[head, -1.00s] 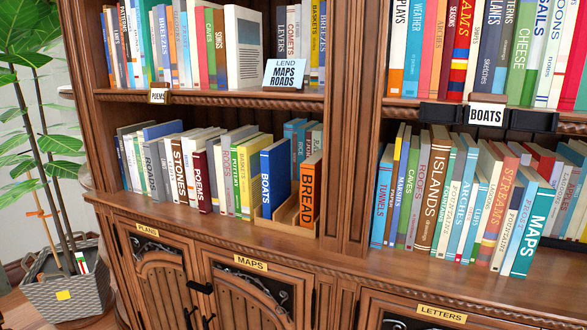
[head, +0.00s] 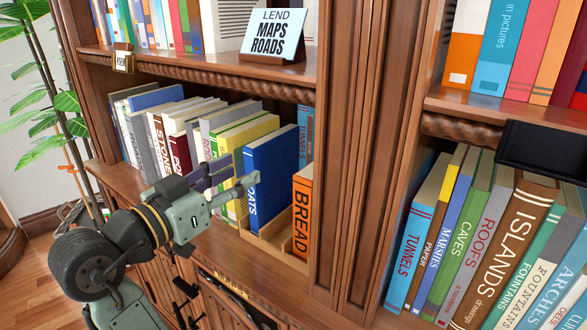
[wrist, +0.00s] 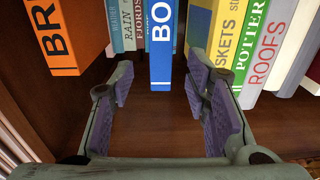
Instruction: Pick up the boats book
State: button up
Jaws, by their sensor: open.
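The boats book (head: 274,180) is blue with white lettering. It stands upright on the lower left shelf, in a small wooden holder (head: 262,243) with the orange Bread book (head: 302,214). In the head view my gripper (head: 236,183) is in front of its spine and hides part of the title. In the wrist view my gripper (wrist: 161,72) is open and empty. The blue spine of the boats book (wrist: 160,45) lies between the lines of its two fingers, just beyond the tips. I cannot tell whether the fingers touch it.
A yellow Baskets book (head: 246,140) stands close to the boats book on the left, in a row of several books. A wooden upright (head: 346,150) stands to the right of the Bread book. A Maps Roads sign (head: 273,36) is on the shelf above.

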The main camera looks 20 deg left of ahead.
aim_at(250, 167)
jog(key=p+x, duration=0.1)
jog(key=x, duration=0.3)
jog(key=shift+w+d, duration=0.2)
jog(key=shift+f+p+x, duration=0.1)
jog(key=shift+p+x, duration=0.55)
jog(key=shift+x, duration=0.9)
jog(key=shift+f+p+x, duration=0.15)
jog(key=shift+p+x, duration=0.5)
jog(key=shift+x, duration=0.95)
jog(key=shift+a, duration=0.1)
jog(key=shift+c, duration=0.2)
grip_shut()
